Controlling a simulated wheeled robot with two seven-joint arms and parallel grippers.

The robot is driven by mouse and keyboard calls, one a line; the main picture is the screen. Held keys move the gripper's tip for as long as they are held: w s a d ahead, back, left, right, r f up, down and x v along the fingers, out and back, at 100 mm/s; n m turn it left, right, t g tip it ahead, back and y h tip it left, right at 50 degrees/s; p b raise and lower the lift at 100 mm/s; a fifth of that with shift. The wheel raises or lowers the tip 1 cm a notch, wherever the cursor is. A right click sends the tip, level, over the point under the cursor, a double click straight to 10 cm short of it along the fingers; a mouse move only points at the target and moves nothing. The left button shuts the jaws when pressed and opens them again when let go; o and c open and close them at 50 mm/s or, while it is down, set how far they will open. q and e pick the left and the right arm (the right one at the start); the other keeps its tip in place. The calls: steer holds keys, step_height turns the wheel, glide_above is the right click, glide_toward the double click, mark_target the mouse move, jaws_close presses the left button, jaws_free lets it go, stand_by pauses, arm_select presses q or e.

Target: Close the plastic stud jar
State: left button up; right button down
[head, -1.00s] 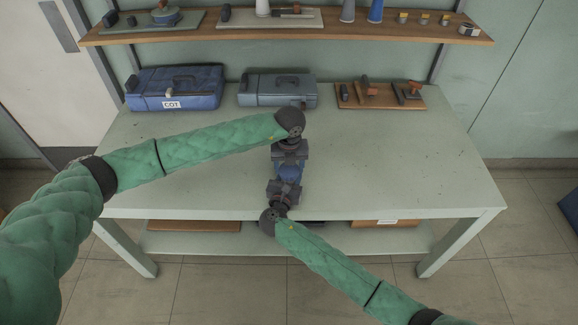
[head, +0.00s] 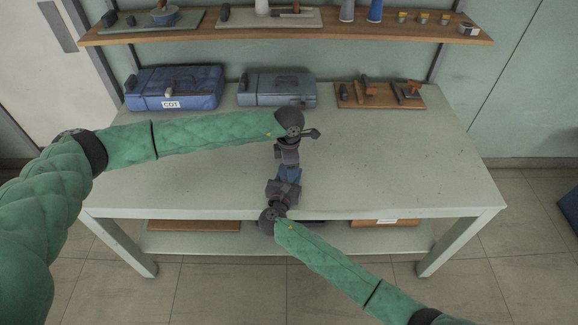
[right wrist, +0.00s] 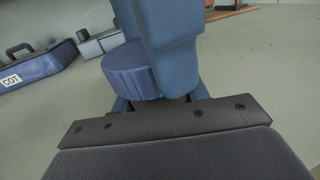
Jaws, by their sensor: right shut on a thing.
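The plastic stud jar shows in the right wrist view as a blue ribbed round part (right wrist: 130,70), probably its lid, partly hidden behind a large blue finger-like piece. My right gripper (head: 287,180) is shut on the jar above the front middle of the table, its arm coming from the lower right. My left gripper (head: 288,158) is just beyond it, pointing toward the jar from the far side. In the head view the two grippers nearly meet and hide most of the jar. Whether the left fingers touch the lid is hidden.
The pale green table (head: 400,160) is clear on both sides. Along its back stand a blue case (head: 175,88) labelled COT, a grey-blue toolbox (head: 276,90) and a wooden board (head: 382,96) with stamp-like tools. A wooden shelf (head: 290,32) with small items hangs above.

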arm_select(q)
steer(key=m, duration=0.6)
steer(key=shift+w+d+r, duration=0.1)
steer(key=shift+r, duration=0.05)
arm_select(e)
steer(key=shift+s+a, duration=0.15)
steer(key=shift+a, duration=0.1)
arm_select(q)
steer(key=m, duration=0.4)
steer(key=o, duration=1.2)
steer(key=shift+c, duration=0.2)
arm_select(e)
steer(key=shift+d, duration=0.15)
arm_select(q)
step_height(320, 180, up, 12)
arm_select(e)
steer(key=shift+d, duration=0.1)
